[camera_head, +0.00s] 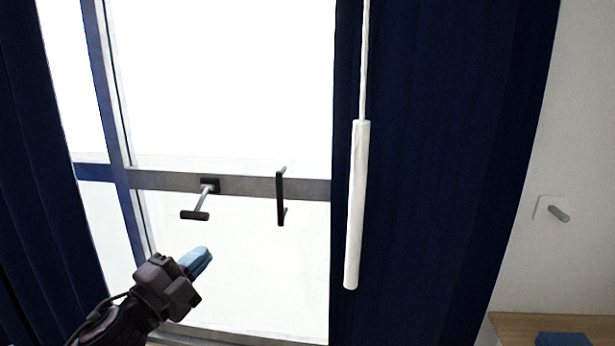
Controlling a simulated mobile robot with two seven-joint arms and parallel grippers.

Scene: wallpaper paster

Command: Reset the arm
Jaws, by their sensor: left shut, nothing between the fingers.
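My left gripper (199,262) comes in from the lower left, dark with light blue fingertips. It is shut and empty, held in front of the lower window pane and touching nothing that I can see. It is below the window's dark handles. My right gripper is not in view.
A window (230,183) with a grey crossbar carries a T-shaped handle (196,215) and a black pull bar (280,198). A white rod (356,205) hangs before the dark blue right curtain (440,150). A wall switch (557,212) and a wooden surface (515,325) are at right.

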